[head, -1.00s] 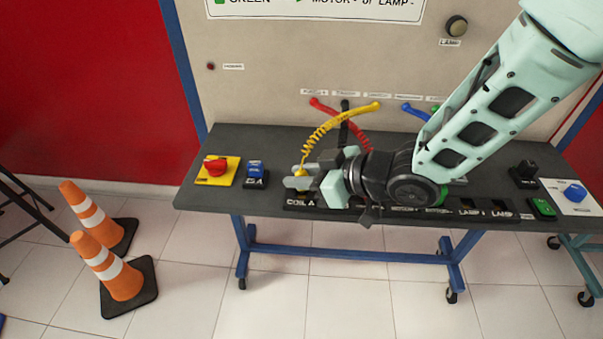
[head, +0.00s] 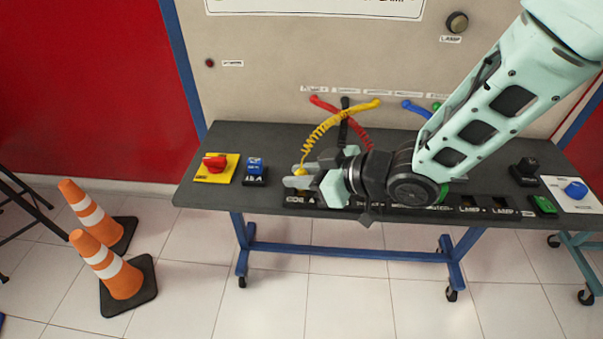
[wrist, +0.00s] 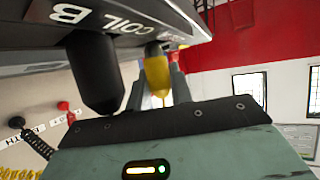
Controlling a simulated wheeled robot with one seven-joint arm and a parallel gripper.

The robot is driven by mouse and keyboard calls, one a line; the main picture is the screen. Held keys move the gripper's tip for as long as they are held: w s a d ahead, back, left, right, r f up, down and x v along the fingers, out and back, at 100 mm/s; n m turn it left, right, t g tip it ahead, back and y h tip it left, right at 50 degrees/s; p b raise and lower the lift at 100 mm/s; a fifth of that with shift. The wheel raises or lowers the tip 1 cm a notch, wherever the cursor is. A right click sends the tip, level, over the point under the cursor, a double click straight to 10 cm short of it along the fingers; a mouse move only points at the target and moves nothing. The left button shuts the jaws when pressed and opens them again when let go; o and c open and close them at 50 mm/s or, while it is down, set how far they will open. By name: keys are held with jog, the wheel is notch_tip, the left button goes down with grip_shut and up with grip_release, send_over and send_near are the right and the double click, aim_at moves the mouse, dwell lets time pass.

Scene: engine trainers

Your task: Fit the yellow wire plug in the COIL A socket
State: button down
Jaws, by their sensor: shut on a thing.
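The yellow wire plug (head: 301,172) is between the fingers of my gripper (head: 299,181), near the left end of the black socket strip (head: 330,209). In the wrist view the yellow plug (wrist: 157,75) points at the strip, and its narrow end meets or nearly meets it. I cannot tell whether it is seated. Its coiled yellow wire (head: 322,127) rises to the panel. The COIL A label is partly legible at the strip's front left, and its socket is hidden by the gripper. A black plug (wrist: 95,75) stands at the strip beside the COIL B label.
A red knob on a yellow plate (head: 215,163) and a blue switch (head: 255,167) sit left of the gripper. Red (head: 358,133) and black wires hang close behind it. A green button (head: 543,206) is at the right. Orange cones (head: 119,278) stand on the floor.

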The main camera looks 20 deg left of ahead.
jog(key=shift+f, duration=0.15)
jog(key=c, duration=1.5)
grip_release()
jog(key=shift+d, duration=0.15)
jog(key=shift+r+p+v, duration=0.2)
jog(key=shift+p+v, duration=0.4)
jog(key=shift+v, duration=0.6)
jog(key=shift+r+p+v, duration=0.2)
jog(key=shift+p+v, duration=0.35)
jog(key=shift+v, duration=0.6)
jog(key=shift+r, duration=0.1)
notch_tip(320, 180, up, 4)
jog(key=p, duration=0.3)
